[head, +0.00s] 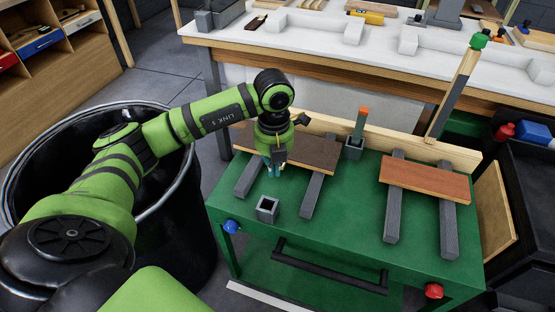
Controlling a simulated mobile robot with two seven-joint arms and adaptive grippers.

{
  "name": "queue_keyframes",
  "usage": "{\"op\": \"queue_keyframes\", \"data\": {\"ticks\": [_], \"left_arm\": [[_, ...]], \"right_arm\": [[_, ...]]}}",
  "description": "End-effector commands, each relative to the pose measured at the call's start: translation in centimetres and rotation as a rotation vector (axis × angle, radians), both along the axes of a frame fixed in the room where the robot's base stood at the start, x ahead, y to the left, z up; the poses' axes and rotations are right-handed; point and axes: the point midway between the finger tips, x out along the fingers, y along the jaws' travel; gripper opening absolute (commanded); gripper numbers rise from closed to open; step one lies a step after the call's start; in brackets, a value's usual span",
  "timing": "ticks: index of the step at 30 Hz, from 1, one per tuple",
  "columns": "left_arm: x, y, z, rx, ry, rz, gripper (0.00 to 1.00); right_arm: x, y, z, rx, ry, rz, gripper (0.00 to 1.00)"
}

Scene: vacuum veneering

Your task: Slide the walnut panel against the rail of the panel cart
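The walnut panel (315,150) is dark brown and lies flat across two grey bearers on the left half of the green panel cart (345,225). The pale wooden rail (400,143) runs along the cart's back edge, behind the panel. I cannot tell whether the panel's far edge touches it. My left gripper (274,170) points down at the panel's near edge, left of its middle. The wrist hides part of the panel. The fingers are too small to tell open from shut. My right gripper is not in view.
A redder panel (425,178) lies on two bearers at the cart's right. A small grey open box (268,208) stands near the front left. A grey holder (353,149) with an orange-topped green tool stands near the rail. A black bin (180,200) is left of the cart.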

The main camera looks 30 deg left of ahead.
Motion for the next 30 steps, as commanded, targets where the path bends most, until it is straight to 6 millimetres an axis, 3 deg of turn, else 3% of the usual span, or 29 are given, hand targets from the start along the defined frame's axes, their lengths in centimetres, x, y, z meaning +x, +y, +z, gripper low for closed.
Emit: {"op": "queue_keyframes", "data": {"ticks": [8,12,18,30], "left_arm": [[-0.2,-0.1,-6.3,-0.003,0.005,-0.003,0.00],[1.9,0.3,-6.2,-0.004,-0.002,0.000,0.00],[3.5,0.7,-6.3,-0.004,-0.001,-0.002,0.00],[3.9,0.8,-6.3,-0.003,-0.001,-0.004,0.00]], "right_arm": [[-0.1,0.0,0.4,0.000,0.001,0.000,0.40],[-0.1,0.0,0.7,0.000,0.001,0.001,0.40],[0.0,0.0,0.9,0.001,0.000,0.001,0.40],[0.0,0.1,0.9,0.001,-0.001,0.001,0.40]]}}
